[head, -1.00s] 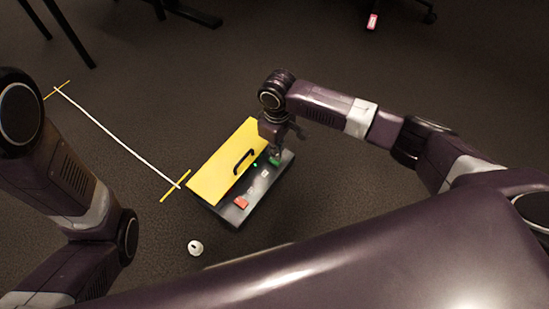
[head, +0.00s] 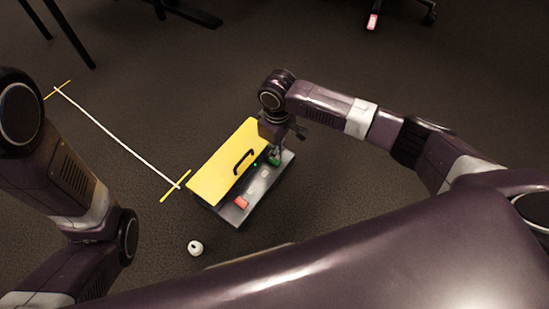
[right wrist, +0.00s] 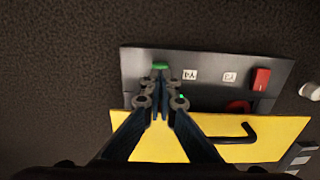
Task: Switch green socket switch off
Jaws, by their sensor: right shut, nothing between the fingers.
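The dark grey panel (head: 232,214) with a yellow cover (head: 214,172) lies on the floor. The green switch (head: 274,161) is at the panel's far right end in the head view, and near the panel's left end in the right wrist view (right wrist: 160,66). My right gripper (right wrist: 160,78) is shut and empty, its tips at the green switch's edge; I cannot tell whether they touch. In the head view my right gripper (head: 274,151) comes down over that end. A small green light (head: 255,165) glows nearby. My left gripper is out of view.
A red switch (right wrist: 260,79) is at the panel's other end, and a red part (right wrist: 238,106) shows by the cover edge. The cover has a black handle (right wrist: 236,134). A white round object (head: 195,248) lies on the floor. Carpet around is mostly clear.

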